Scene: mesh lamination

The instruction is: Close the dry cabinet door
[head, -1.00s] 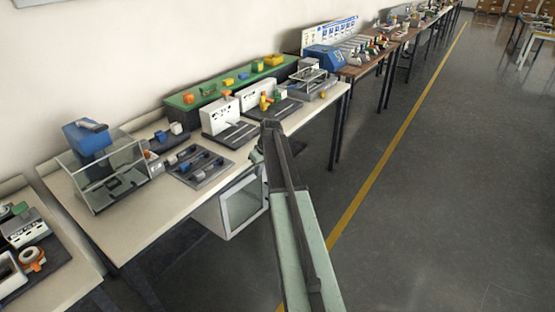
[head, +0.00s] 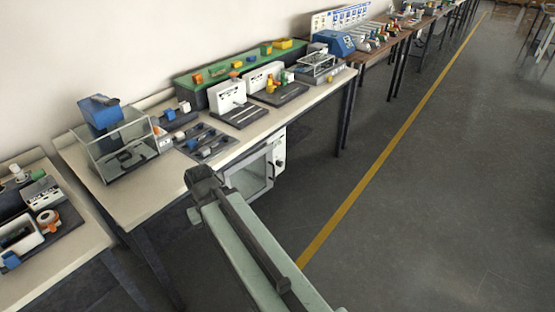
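The dry cabinet (head: 280,152) is a white box under the long workbench, in the middle of the head view. Its door (head: 249,178) has a light frame around a pale greenish pane. I cannot tell for certain how far the door stands open. My arm reaches up from the bottom of the view and covers the lower left of the cabinet. My gripper (head: 194,214) is at the far end of the arm, left of the door in the picture. Its fingers are too small and hidden to tell whether they are open.
The workbench (head: 160,192) above the cabinet carries a clear enclosure (head: 122,150), a dark tool tray (head: 207,142) and white devices. Bench legs stand at left and right. Open grey floor with a yellow line (head: 370,175) lies to the right.

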